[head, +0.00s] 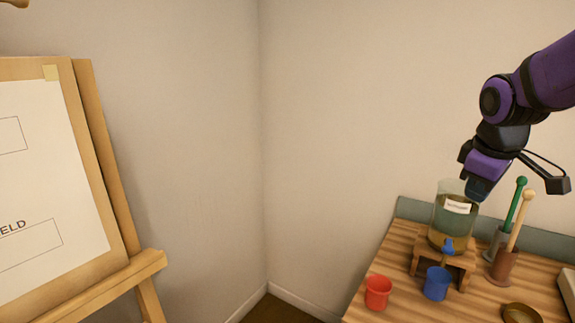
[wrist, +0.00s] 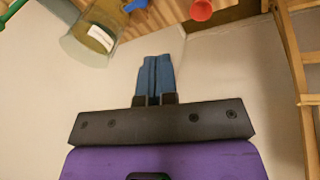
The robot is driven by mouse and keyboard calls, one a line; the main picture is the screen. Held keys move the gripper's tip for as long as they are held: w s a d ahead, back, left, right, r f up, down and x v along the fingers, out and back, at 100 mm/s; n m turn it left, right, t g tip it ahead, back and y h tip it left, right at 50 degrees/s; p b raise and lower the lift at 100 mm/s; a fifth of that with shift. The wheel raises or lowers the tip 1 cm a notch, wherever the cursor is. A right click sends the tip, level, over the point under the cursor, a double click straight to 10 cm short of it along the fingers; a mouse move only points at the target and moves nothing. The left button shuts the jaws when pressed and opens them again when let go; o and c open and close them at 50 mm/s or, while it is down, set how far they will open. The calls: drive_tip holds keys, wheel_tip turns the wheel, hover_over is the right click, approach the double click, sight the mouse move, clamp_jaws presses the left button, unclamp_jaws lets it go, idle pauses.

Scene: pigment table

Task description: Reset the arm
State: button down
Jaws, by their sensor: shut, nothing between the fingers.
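My arm is bent in from the upper right in the head view, and my gripper (head: 478,190) points down beside and in front of the rim of a glass jar (head: 455,222) in that picture. In the wrist view my gripper (wrist: 153,75) has its two blue fingers pressed together with nothing between them. The jar (wrist: 90,40) shows at the upper left there, apart from the fingertips. It has a white label and holds a yellowish liquid.
The jar stands on a small wooden stand (head: 440,258) on the wooden table (head: 388,262). A red cup (head: 378,292), a blue cup (head: 436,283), two holders with a green and a tan stick, and a brass dish (head: 521,313) are there. An easel (head: 100,160) stands left.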

drive_tip(key=s+a+r+m+t, duration=0.1)
drive_tip(key=s+a+m, duration=0.1)
drive_tip(key=s, duration=0.6)
drive_tip(key=s+a+r+m+y, duration=0.1)
drive_tip(key=s+a+m, duration=0.2)
drive_tip(key=s, duration=0.6)
drive_tip(key=shift+r+m+t, duration=0.4)
drive_tip(key=shift+m, duration=0.7)
drive_tip(key=shift+s, duration=0.1)
idle(0.9)
